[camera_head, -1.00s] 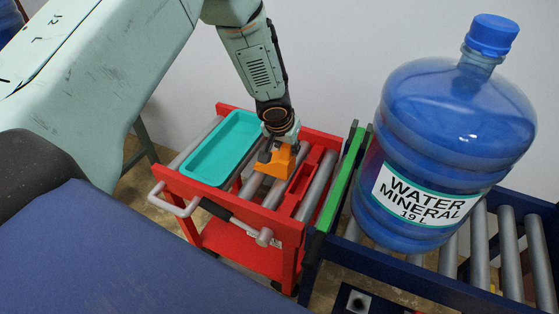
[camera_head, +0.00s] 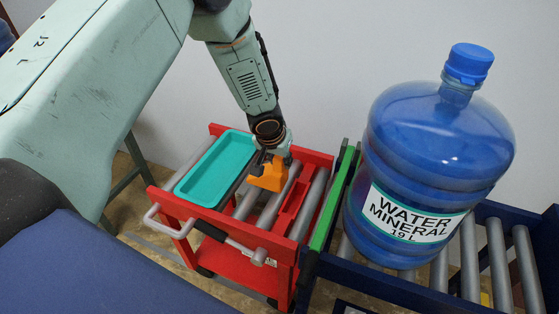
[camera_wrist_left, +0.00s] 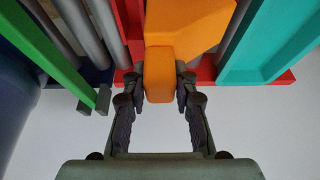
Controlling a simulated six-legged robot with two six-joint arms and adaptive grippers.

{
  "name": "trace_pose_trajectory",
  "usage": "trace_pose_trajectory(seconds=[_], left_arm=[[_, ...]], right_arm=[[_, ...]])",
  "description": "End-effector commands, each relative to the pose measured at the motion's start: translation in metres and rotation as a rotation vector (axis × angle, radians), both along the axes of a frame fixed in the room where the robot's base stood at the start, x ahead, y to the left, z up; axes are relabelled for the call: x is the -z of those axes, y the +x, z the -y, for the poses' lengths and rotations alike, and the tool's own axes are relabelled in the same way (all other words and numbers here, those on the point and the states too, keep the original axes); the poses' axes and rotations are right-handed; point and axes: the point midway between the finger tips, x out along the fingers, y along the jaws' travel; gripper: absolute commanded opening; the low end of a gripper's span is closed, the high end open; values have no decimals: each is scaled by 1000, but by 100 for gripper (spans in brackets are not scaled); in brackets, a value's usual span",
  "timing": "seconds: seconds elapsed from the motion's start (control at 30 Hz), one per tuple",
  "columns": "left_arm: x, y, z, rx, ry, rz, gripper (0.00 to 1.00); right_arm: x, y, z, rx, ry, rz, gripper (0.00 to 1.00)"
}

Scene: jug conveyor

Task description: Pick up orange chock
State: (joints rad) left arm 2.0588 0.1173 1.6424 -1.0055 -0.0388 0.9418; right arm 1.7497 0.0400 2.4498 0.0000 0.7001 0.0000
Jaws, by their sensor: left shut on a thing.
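The orange chock (camera_head: 268,178) is in my left gripper (camera_head: 266,162), above the rollers of the red cart. In the left wrist view the chock (camera_wrist_left: 160,75) sits between the two dark fingers of my left gripper (camera_wrist_left: 160,85), which touch it on both sides. My left gripper is shut on it. The head view does not clearly show whether the chock is clear of the cart. My right gripper is in neither view.
A teal tray (camera_head: 181,187) lies on the left of the red cart (camera_head: 225,222). A green bar (camera_head: 328,212) stands at the cart's right edge. A large blue water jug (camera_head: 432,150) stands on the roller conveyor (camera_head: 530,262) to the right.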

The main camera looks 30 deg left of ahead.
Motion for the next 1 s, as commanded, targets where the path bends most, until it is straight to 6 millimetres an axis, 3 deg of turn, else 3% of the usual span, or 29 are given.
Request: trace_pose_trajectory(seconds=[0.03, 0.1, 0.4, 0.8, 1.0], left_arm=[[-15, 1, 0, 0, 0, 2, 0], [-25, 1, 0, 0, 0, 2, 0], [-60, 1, 0, -1, 0, 2, 0], [-72, 0, 1, 4, 1, 2, 0], [-92, -14, 20, 95, 4, 17, 0]], right_arm=[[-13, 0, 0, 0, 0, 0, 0], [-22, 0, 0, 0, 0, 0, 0], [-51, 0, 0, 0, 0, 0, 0], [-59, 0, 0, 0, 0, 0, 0], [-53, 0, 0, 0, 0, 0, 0]])
